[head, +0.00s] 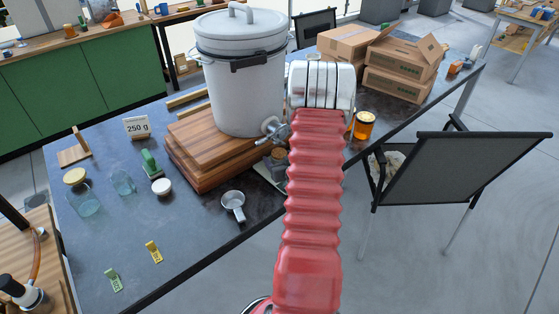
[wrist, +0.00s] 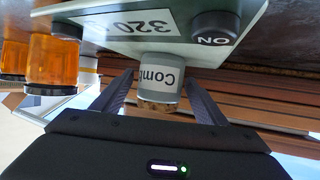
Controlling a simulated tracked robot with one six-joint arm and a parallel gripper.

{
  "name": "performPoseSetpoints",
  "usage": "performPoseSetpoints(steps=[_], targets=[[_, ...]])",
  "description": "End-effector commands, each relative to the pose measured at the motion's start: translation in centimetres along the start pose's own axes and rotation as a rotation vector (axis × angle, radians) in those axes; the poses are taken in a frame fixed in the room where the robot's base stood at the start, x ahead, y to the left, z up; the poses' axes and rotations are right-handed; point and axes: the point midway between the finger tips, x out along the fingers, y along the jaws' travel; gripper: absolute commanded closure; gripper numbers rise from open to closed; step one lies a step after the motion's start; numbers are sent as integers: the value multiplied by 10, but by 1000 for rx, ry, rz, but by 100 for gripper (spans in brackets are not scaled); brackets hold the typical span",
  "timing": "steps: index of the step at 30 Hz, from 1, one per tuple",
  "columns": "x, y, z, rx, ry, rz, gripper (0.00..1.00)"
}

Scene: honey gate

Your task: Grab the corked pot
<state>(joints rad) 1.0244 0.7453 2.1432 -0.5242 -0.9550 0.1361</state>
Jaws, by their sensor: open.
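The corked pot (wrist: 161,72) is a small grey pot with a white label reading "Comb" and a brown cork. It appears upside down in the wrist view, standing on a pale green scale (wrist: 255,22) that shows 320. My gripper (wrist: 159,85) is open, with one dark finger on each side of the pot. Small gaps seem to show between fingers and pot, but contact is hard to judge.
A large white tank (head: 240,95) with a tap stands on stacked wooden boards (head: 190,150) close by. Amber jars (wrist: 54,62) stand beside the scale; one shows in the head view (head: 364,125). Cardboard boxes (head: 400,85) are at the back right.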

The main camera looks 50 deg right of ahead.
Motion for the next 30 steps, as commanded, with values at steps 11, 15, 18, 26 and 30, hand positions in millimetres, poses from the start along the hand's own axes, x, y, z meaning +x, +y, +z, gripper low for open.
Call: performPoseSetpoints(steps=[11,15,18,26,30], targets=[[0,0,0,0,0,0,33],[0,0,0,0,0,0,33],[0,0,0,0,0,0,40],[0,0,0,0,0,-1,59],[0,0,0,0,0,-1,69]])
